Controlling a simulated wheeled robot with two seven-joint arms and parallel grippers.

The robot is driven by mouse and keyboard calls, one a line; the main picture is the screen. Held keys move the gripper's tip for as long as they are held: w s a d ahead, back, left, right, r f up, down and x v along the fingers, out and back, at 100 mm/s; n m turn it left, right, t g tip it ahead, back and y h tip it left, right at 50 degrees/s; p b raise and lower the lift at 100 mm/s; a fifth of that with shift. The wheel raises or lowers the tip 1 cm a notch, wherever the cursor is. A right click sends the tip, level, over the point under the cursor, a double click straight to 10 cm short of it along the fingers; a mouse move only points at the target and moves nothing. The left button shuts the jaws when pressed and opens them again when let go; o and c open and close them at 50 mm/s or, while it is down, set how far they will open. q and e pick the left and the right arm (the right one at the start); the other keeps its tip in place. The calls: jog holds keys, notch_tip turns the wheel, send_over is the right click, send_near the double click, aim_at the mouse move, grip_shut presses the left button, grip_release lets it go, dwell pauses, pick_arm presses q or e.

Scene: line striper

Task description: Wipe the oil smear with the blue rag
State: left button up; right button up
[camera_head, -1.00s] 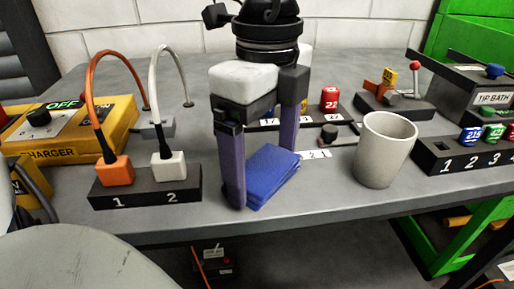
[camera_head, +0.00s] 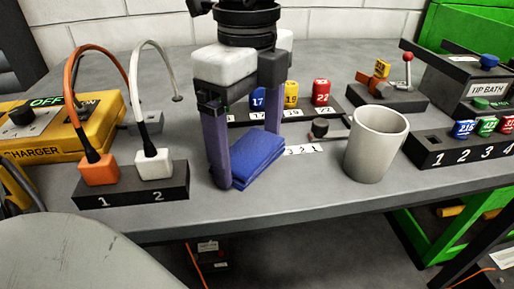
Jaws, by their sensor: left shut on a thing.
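The blue rag (camera_head: 252,161) is a folded pad over the grey workbench (camera_head: 330,197), near its front edge. My left gripper (camera_head: 245,158) comes down from above and is shut on the rag, with one purple finger on each side of it. I cannot tell whether the rag touches the bench top or hangs just above it. No oil smear shows on the visible bench top; the gripper and rag hide part of it. My right gripper is not in view.
A socket block (camera_head: 130,186) with orange and white plugs and arching cables stands left, beside the yellow charger (camera_head: 60,130). A beige mug (camera_head: 376,145) stands right of the rag. Numbered bottles (camera_head: 291,95) are behind. Another numbered rack (camera_head: 463,148) is far right.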

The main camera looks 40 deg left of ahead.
pick_arm(q)
jog(key=shift+w+a, duration=0.75)
jog(key=shift+a, duration=0.2)
notch_tip(320, 180, up, 4)
jog(key=shift+s+f+p, duration=0.1)
jog(key=shift+f+p, duration=0.1)
jog(key=shift+p, duration=0.65)
jog(key=shift+r+p, duration=0.45)
jog(key=shift+r, duration=0.2)
jog(key=shift+r+p, duration=0.5)
jog(key=shift+r, duration=0.3)
jog(key=shift+r+p, duration=0.45)
jog(key=shift+r, duration=0.2)
jog(key=shift+d+r, duration=0.1)
jog(key=shift+r, duration=0.1)
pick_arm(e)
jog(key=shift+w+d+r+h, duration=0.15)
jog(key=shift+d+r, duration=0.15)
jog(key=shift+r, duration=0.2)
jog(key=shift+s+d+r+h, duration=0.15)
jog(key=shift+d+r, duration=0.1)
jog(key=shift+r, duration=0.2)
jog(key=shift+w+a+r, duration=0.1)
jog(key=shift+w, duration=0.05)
